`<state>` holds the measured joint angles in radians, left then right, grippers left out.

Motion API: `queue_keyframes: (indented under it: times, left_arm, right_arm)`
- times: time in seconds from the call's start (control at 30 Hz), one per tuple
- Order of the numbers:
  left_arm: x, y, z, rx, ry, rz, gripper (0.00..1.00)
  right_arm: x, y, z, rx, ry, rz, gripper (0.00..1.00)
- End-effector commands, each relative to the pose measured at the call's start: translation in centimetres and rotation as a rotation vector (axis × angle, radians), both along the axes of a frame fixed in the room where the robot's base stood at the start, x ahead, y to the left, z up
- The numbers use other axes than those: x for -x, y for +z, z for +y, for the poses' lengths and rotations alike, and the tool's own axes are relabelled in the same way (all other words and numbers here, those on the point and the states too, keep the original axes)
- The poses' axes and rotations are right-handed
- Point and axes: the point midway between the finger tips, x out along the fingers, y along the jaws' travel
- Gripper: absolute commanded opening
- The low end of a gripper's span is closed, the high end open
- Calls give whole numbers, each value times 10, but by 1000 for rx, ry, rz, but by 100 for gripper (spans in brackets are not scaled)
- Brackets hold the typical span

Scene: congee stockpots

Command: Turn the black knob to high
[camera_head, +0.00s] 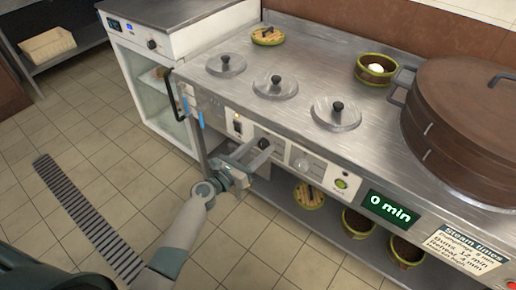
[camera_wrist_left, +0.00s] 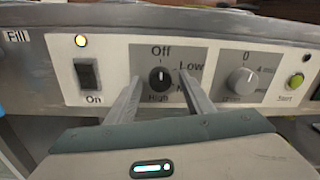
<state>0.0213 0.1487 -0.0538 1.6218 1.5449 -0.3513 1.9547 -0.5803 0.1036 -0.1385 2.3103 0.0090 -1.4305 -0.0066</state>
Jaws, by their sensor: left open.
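The black knob (camera_wrist_left: 158,77) is on a grey plate of the front panel, with Off above, Low at upper right and High at lower left. A label at right is partly hidden by a finger. Its white mark seems to point up toward Off. My left gripper (camera_wrist_left: 160,84) is open, with one finger on each side of the knob; I cannot tell whether they touch it. In the head view my left gripper (camera_head: 250,154) reaches the panel from the front, by the black knob (camera_head: 264,143). My right gripper is not in view.
Left of the knob is a black On switch (camera_wrist_left: 87,74) under a lit lamp. Right are a silver timer knob (camera_wrist_left: 241,80) and a green start button (camera_wrist_left: 295,81). Lidded wells and a large brown steamer (camera_head: 465,120) stand above. A shelf with pots (camera_head: 355,222) lies below.

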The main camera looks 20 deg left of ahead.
Motion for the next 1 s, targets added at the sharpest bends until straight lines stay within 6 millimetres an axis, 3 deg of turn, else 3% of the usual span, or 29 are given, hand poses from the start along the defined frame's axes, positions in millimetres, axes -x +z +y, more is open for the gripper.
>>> queue_keyframes:
  times: [0.23,0.4,1.0]
  left_arm:
    - [0,0,0,0,0,0,48]
    - [0,0,0,0,0,0,7]
    - [0,1,0,-113,0,-41,6]
  right_arm:
    - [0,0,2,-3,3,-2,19]
    - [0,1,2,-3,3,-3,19]
    - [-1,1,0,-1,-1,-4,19]
